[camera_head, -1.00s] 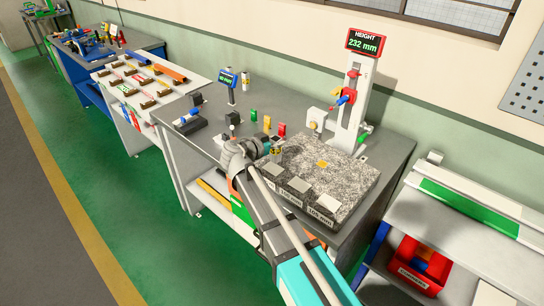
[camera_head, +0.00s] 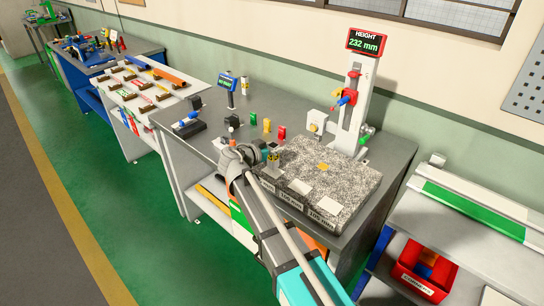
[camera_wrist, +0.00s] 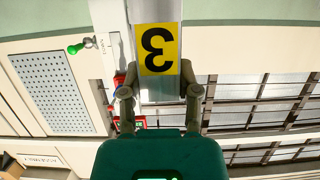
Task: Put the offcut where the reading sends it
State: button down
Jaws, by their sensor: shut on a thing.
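My gripper (camera_wrist: 159,91) is shut on the offcut (camera_wrist: 152,12), a pale profile piece with a yellow label bearing a black 3, upside down in the wrist view. In the head view, my gripper (camera_head: 262,151) holds the offcut (camera_head: 273,160) near the left edge of the speckled granite plate (camera_head: 345,180). Whether the offcut touches anything is unclear. The height gauge (camera_head: 352,115) stands behind the plate. Its red-framed display (camera_head: 367,42) reads HEIGHT 232 mm.
White pads (camera_head: 327,206) with millimetre labels lie along the plate's front edge. Green, yellow and red blocks (camera_head: 267,126) stand behind my gripper. A small blue display (camera_head: 227,82) stands to the left, its text too small to read. A red bin (camera_head: 422,272) sits on the right rack.

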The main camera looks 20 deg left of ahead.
jog(key=shift+f+b, duration=0.6)
jog(key=shift+f, duration=0.3)
jog(key=shift+f, duration=0.1)
jog(key=shift+c, duration=1.7)
grip_release()
jog(key=shift+s+a+r+p, duration=0.2)
jog(key=shift+s+r+p, duration=0.1)
jog(key=shift+s+r, duration=0.15)
jog(key=p+v, duration=0.3)
jog(key=v, duration=0.8)
jog(key=shift+s+f, duration=0.1)
jog(key=shift+f, duration=0.05)
